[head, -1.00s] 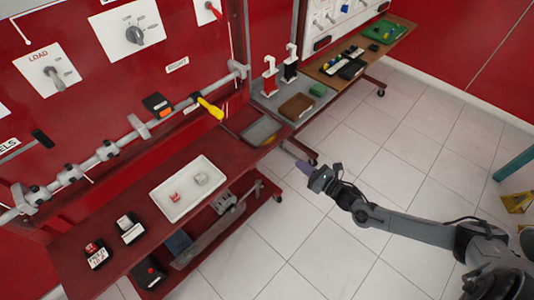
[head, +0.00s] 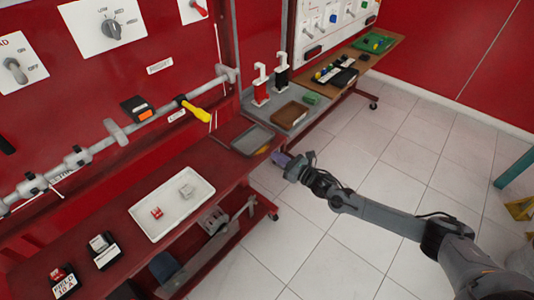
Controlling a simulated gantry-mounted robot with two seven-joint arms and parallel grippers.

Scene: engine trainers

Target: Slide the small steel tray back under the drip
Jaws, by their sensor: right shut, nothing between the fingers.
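The small steel tray (head: 253,139), shallow and grey, lies flat at the right end of the red bench shelf (head: 228,132). A pipe (head: 112,131) runs along the red panel behind the shelf, and its yellow-handled valve (head: 195,109) is left of and above the tray. No falling drop can be made out. My right gripper (head: 279,158) is shut and empty, just off the shelf's front edge, right of and below the tray in the picture. It looks apart from the tray. My left gripper is out of view.
A white tray (head: 140,211) with two small blocks lies on the shelf's left part. A brown tray (head: 290,115) and two pump bottles, one red (head: 260,92) and one black (head: 281,84), stand on the grey side table. The tiled floor (head: 370,185) is open.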

